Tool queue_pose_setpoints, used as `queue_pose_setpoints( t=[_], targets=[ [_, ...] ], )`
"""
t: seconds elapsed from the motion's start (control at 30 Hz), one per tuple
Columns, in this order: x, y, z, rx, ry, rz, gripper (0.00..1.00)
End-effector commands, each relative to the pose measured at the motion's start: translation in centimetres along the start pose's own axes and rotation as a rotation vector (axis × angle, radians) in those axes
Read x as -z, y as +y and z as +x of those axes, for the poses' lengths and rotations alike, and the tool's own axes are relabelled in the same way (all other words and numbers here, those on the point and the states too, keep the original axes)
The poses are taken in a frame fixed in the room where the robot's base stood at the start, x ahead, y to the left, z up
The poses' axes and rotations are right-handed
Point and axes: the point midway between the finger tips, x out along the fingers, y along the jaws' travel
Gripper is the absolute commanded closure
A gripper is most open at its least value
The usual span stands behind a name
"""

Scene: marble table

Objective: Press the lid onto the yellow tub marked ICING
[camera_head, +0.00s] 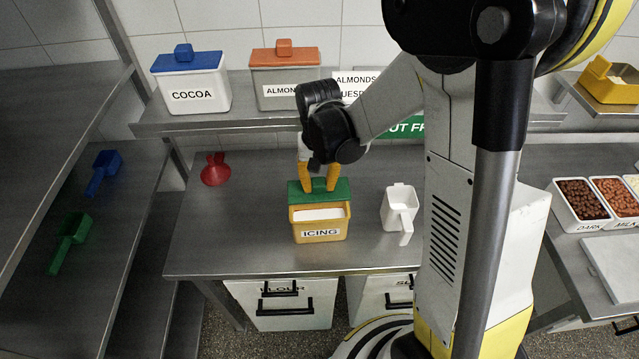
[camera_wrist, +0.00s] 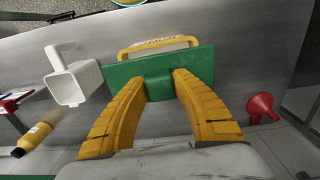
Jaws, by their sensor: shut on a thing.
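The yellow tub marked ICING (camera_head: 343,234) stands on the steel table, its white contents showing through the open front part of its top. My gripper (camera_head: 318,188) reaches down from above with its yellow fingers shut on the knob of a green lid (camera_head: 344,192). The lid is over the back part of the tub and set back from its front rim. In the wrist view, my gripper (camera_wrist: 161,80) grips the lid (camera_wrist: 200,60), and a strip of the tub's yellow rim (camera_wrist: 158,43) shows beyond it. The lid's back edge contact is hidden.
A white scoop (camera_head: 398,205) stands to the right of the tub. A red funnel (camera_head: 215,172) is at the back left. The shelf behind holds the COCOA tub (camera_head: 195,84) and an orange-lidded almond tub (camera_head: 285,75).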

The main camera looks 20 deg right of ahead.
Motion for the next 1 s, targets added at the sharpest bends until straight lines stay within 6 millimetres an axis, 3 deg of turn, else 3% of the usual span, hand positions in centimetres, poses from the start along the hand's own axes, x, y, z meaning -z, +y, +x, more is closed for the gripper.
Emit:
queue_pose_setpoints(
  t=[0.27,0.7,1.0],
  targets=[
    [0.0,0.0,1.0,0.0,0.0,0.0,1.0],
    [0.0,0.0,5.3,0.0,0.0,0.0,1.0],
    [0.0,0.0,5.8,0.0,0.0,0.0,1.0]
  ],
)
